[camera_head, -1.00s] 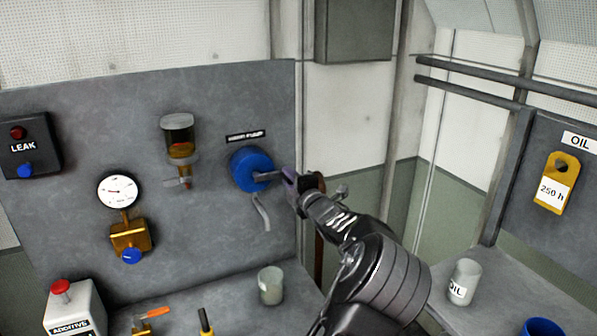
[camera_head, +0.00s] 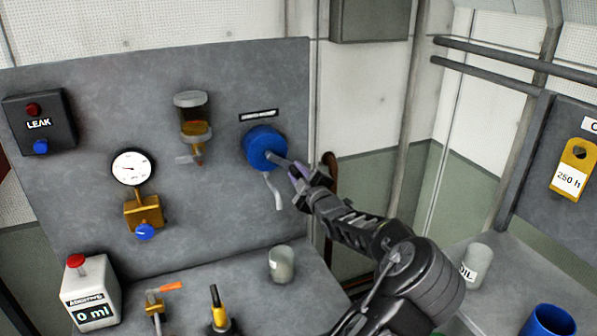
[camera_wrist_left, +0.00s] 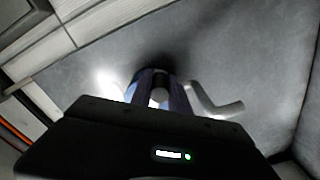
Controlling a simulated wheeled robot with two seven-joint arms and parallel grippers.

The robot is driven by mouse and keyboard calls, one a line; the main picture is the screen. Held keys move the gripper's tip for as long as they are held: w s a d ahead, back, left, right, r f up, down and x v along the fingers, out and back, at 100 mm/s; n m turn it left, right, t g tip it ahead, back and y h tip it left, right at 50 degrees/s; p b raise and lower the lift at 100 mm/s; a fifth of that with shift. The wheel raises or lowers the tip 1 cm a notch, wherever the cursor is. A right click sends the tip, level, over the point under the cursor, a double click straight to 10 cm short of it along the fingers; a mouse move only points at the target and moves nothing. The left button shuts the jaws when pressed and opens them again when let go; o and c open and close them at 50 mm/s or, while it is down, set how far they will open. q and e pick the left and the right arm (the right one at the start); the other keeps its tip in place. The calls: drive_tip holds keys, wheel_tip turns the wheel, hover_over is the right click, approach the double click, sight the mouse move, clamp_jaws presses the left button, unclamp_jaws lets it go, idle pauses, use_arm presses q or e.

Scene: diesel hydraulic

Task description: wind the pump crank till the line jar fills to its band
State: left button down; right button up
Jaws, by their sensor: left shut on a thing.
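The blue hand pump (camera_head: 263,147) is on the grey wall panel, below a small dark label. Its grey crank (camera_head: 280,160) points right and down. My left gripper (camera_head: 300,177) is shut on the crank's end; its fingers hide the grip. In the left wrist view my fingers (camera_wrist_left: 160,92) close around the crank handle, with the pump behind mostly hidden. My right gripper is not in view.
A bent grey spout (camera_head: 275,191) hangs under the pump, above a grey cup (camera_head: 281,264) on the bench. A gauge (camera_head: 131,168), a leak box (camera_head: 39,123) and an additive box reading 0 ml (camera_head: 90,298) are to the left. An oil can (camera_head: 476,265) stands right.

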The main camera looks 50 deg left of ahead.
use_arm(q)
drive_tip(key=shift+f, duration=0.1)
drive_tip(key=c, duration=1.3)
unclamp_jaws()
drive_tip(key=shift+o, duration=0.2)
drive_tip(key=b+v, duration=0.1)
drive_tip(key=v, duration=0.6)
drive_tip(key=shift+d, duration=0.4)
drive_tip(key=shift+s, duration=0.1)
